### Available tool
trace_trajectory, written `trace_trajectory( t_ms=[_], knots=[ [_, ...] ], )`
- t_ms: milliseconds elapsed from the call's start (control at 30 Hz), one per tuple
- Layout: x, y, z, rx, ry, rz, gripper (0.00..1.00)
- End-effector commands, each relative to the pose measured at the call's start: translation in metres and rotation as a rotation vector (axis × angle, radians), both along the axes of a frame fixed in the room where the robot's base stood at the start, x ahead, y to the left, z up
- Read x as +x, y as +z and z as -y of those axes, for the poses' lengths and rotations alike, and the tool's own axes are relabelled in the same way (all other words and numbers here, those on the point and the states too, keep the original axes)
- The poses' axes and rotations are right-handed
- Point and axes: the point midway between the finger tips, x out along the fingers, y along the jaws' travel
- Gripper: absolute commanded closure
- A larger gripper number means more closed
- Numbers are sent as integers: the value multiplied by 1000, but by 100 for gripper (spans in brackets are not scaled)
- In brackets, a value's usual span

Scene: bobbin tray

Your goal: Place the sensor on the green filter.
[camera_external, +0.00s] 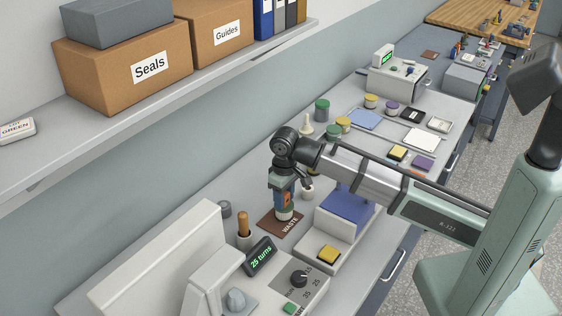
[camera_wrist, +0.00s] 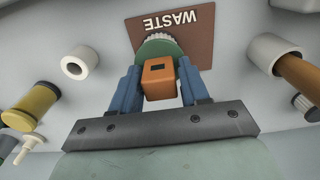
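The sensor is an orange block with a dark window, seen in the wrist view (camera_wrist: 159,82) and in the external view (camera_external: 287,198). My gripper (camera_wrist: 160,85) is shut on it, with a blue finger on each side. The green filter (camera_wrist: 152,46), a round green disc with a pale ribbed edge, is right below the sensor. It also shows in the external view (camera_external: 284,213), on the brown WASTE mat (camera_external: 268,226). I cannot tell whether sensor and filter touch. The sensor and fingers hide part of the filter.
A wooden-handled tool in a pale holder (camera_external: 244,228) and a "25 turns" display (camera_external: 262,257) are close by. A pale machine with a blue panel (camera_external: 347,207) stands to the right. In the wrist view, a white ring (camera_wrist: 80,63) and yellow spool (camera_wrist: 32,105) lie left.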

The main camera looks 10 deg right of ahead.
Motion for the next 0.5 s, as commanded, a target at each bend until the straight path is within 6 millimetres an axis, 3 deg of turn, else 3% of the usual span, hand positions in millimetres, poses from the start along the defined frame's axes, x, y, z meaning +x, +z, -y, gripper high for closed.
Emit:
trace_trajectory(
  t_ms=[167,500],
  knots=[
    [0,0,0,0,0,0,37],
    [0,4,0,0,0,0,37]
  ],
)
